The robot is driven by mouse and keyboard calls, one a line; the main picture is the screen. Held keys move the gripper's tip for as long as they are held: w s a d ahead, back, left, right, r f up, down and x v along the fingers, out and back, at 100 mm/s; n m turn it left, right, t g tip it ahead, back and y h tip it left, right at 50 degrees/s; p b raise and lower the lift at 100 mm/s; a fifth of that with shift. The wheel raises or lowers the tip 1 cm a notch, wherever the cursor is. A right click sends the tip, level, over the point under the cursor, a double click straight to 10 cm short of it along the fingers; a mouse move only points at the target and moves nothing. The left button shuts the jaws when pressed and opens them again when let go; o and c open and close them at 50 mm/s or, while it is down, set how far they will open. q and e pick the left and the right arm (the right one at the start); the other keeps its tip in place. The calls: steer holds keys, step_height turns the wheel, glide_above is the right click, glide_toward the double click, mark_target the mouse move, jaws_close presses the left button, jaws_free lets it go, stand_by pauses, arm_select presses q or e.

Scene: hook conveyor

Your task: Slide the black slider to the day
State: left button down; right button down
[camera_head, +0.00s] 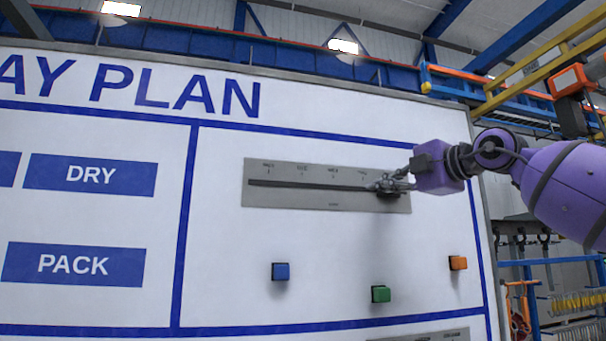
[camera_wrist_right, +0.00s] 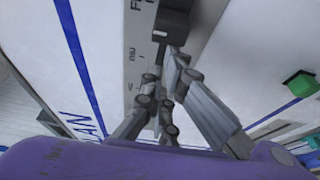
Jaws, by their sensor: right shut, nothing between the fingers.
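The grey slider plate (camera_head: 300,199) is fixed on the white board, with a dark horizontal slot and small day labels above it. The labels at the left look like MON, TUE and WED; the rest are partly covered by my gripper. The black slider (camera_wrist_right: 172,22) stands out as a dark block near the FRI label in the wrist view. In the head view it is mostly hidden behind my gripper at the slot's right end. My right gripper (camera_head: 376,186) is shut and empty, its tips close to the slider; contact cannot be told. My left gripper is not in view.
Below the plate, a blue block (camera_head: 281,271), a green block (camera_head: 381,294) and an orange block (camera_head: 458,263) stick out from the board. DRY (camera_head: 91,175) and PACK (camera_head: 73,264) signs are at the left. The board in front of the plate's left part is clear.

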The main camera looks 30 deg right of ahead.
steer(key=shift+s+d, duration=0.1)
steer(key=shift+d, duration=0.65)
steer(key=shift+r, duration=0.1)
